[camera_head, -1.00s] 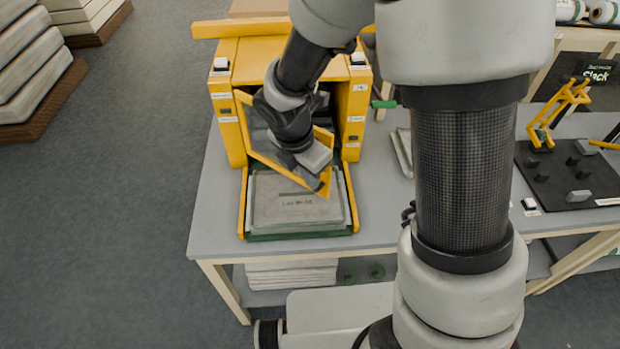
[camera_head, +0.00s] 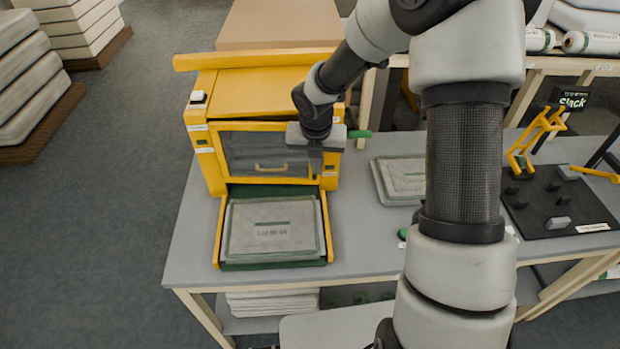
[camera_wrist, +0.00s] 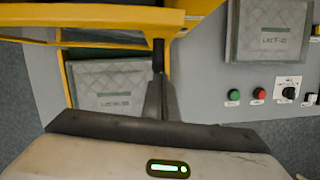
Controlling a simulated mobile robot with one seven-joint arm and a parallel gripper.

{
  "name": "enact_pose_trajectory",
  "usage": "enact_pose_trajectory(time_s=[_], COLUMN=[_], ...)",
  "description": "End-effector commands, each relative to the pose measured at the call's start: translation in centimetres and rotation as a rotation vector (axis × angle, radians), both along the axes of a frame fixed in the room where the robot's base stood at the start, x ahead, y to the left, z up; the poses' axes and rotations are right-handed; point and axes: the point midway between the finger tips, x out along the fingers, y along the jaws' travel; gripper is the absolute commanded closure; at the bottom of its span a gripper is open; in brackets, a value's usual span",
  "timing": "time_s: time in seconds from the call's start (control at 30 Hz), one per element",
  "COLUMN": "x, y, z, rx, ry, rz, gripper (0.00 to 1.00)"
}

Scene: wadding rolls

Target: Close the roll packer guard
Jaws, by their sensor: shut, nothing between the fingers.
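The yellow roll packer (camera_head: 258,92) stands on the left part of the grey table. Its guard (camera_head: 262,165), a dark see-through panel in a yellow frame with a handle, now lies across the front opening and looks flush or nearly so. My gripper (camera_head: 316,165) is shut and empty at the right side of the guard, close to or touching its frame; I cannot tell which. In the wrist view my gripper (camera_wrist: 158,60) points at the yellow frame, with its fingers together. A grey quilted pad (camera_head: 272,228) lies on the tray in front of the guard.
A second pad (camera_head: 403,178) lies on the table to the right of the packer. A green button (camera_wrist: 233,95), a red button (camera_wrist: 259,94) and a black knob (camera_wrist: 289,92) show in the wrist view. A black board (camera_head: 558,205) with small parts is farther right.

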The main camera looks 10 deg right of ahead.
Motion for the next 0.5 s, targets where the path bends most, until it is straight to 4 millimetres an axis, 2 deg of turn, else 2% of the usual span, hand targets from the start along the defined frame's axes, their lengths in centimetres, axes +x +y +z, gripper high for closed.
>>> enact_pose_trajectory(time_s=[0.2, 0.5], x=[2.3, 3.5], y=[-0.8, -1.1], z=[-0.1, 0.0], rx=[0.001, -0.001], ry=[0.001, -0.003], rz=[-0.006, -0.005], gripper=[1.00, 1.00])
